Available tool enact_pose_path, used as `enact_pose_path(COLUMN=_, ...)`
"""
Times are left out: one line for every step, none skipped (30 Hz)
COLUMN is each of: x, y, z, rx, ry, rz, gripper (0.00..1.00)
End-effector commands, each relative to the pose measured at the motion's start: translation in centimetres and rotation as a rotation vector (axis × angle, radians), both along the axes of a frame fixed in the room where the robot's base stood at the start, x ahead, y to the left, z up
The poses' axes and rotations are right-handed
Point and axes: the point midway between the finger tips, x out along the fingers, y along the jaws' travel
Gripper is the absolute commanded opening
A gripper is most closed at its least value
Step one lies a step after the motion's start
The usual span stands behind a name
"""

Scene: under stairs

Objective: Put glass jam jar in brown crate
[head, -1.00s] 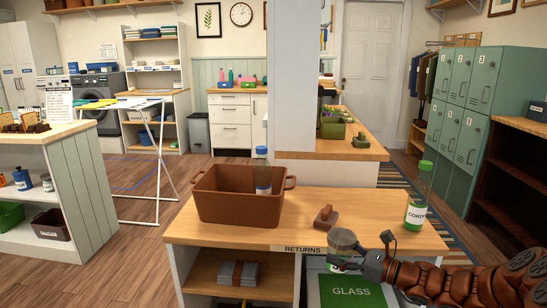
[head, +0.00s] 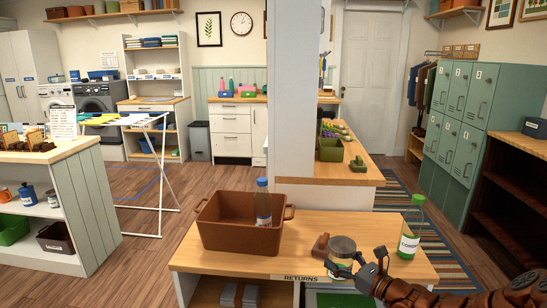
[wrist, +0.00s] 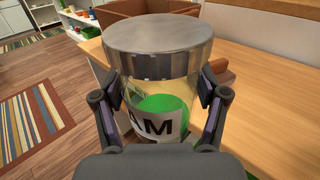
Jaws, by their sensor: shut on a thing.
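The glass jam jar (head: 342,254) has a grey metal lid and a white label. My gripper (head: 356,270) is shut on it near the front edge of the wooden counter. In the wrist view the jar (wrist: 152,85) is upright between both fingers of my gripper (wrist: 160,108), and its label reads "AM". The brown crate (head: 227,232) stands on the counter to the left of the jar. The crate also shows behind the jar in the wrist view (wrist: 128,27).
A brown wooden-looking block with a handle (head: 320,246) lies between crate and jar. A green-capped cordial bottle (head: 410,230) stands at the counter's right. A white pillar (head: 296,90) rises behind the counter (head: 205,263). Bare counter lies in front of the crate.

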Motion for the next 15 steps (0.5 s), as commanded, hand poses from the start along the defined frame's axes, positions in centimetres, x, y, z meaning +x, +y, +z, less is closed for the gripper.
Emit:
enact_pose_path(x=0.0, y=0.0, z=1.4, rx=0.005, ry=0.002, rz=-0.018, gripper=0.06)
enact_pose_path(x=-0.1, y=0.0, z=1.7, rx=0.005, ry=0.003, rz=-0.029, gripper=0.06)
enact_pose_path(x=-0.1, y=0.1, z=2.0, rx=0.005, ry=0.004, rz=-0.042, gripper=0.06)
enact_pose_path(x=-0.2, y=0.1, z=2.3, rx=0.006, ry=0.005, rz=-0.053, gripper=0.06)
enact_pose_path(x=-0.2, y=0.1, z=2.5, rx=0.005, ry=0.005, rz=-0.063, gripper=0.06)
enact_pose_path(x=-0.2, y=0.1, z=2.9, rx=0.005, ry=0.005, rz=-0.077, gripper=0.06)
enact_pose_path(x=-0.3, y=0.1, z=3.1, rx=0.004, ry=0.005, rz=-0.087, gripper=0.06)
enact_pose_path(x=-0.3, y=0.1, z=3.4, rx=0.004, ry=0.003, rz=-0.098, gripper=0.06)
enact_pose_path(x=-0.3, y=0.1, z=3.6, rx=0.003, ry=0.003, rz=-0.110, gripper=0.06)
enact_pose_path(x=-0.4, y=0.1, z=3.8, rx=0.003, ry=0.003, rz=-0.119, gripper=0.06)
enact_pose_path(x=-0.5, y=0.1, z=4.0, rx=0.003, ry=0.003, rz=-0.126, gripper=0.06)
enact_pose_path(x=-0.5, y=0.2, z=4.2, rx=0.004, ry=0.003, rz=-0.136, gripper=0.06)
enact_pose_path(x=-0.6, y=0.2, z=4.3, rx=0.004, ry=0.003, rz=-0.141, gripper=0.06)
enact_pose_path(x=-0.7, y=0.3, z=4.3, rx=0.004, ry=0.003, rz=-0.146, gripper=0.06)
enact_pose_path(x=-0.7, y=0.3, z=4.4, rx=0.005, ry=0.004, rz=-0.153, gripper=0.06)
